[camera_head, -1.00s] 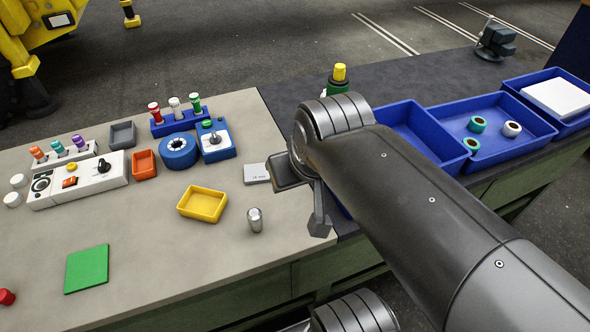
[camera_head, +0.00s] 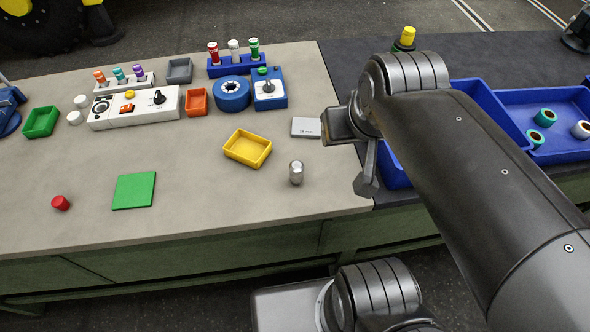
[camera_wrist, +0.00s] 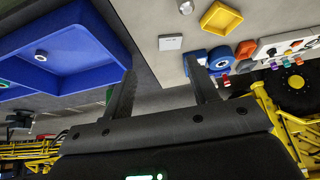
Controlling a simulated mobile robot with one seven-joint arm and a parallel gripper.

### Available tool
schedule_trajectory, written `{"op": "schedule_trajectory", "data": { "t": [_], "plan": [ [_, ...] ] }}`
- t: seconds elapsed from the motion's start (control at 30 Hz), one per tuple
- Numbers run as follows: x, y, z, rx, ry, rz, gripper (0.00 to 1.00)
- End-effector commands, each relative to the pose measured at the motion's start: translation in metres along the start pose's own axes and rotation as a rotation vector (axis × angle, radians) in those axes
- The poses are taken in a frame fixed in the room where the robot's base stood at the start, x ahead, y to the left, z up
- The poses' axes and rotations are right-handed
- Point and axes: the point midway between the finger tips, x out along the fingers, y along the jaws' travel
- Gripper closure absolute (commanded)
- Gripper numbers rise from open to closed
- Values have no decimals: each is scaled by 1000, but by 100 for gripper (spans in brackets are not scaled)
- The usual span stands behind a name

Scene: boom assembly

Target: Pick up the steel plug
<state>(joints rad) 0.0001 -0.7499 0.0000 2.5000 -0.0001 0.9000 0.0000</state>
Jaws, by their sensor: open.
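The steel plug (camera_head: 296,173) is a small shiny metal cylinder. It stands upright on the grey-beige bench top, near the front edge and just right of the yellow tray (camera_head: 248,148). In the wrist view the plug (camera_wrist: 186,6) shows only at the top edge, partly cut off. My gripper (camera_wrist: 159,70) is open, with nothing between its two dark fingers. In the head view my gripper (camera_head: 366,182) is right of the plug and apart from it, beside the seam to the dark bench part. My arm hides part of it there.
A flat grey label plate (camera_head: 306,128) lies behind the plug. Blue bins (camera_head: 490,115) stand at the right, behind my arm. A green square (camera_head: 134,190) and a red knob (camera_head: 60,202) lie to the left. The bench around the plug is clear.

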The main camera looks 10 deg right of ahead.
Motion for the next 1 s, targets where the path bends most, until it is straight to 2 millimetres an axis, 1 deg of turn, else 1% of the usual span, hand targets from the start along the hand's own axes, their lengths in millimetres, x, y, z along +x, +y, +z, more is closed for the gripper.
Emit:
{"op": "schedule_trajectory", "data": {
  "t": [0.4, 0.43, 0.5, 0.77, 0.87, 0.97, 1.0],
  "plan": [
    [0, 0, 0, 0, 0, 0, 46],
    [0, 0, 0, 0, 0, 0, 45],
    [0, 0, 0, 0, 0, 0, 40],
    [2, -1, -1, -3, -6, -1, 40],
    [9, -3, -5, -18, -32, -5, 40],
    [24, -8, -11, -46, -82, -12, 40],
    [32, -10, -14, -60, -107, -16, 40]
  ]
}}
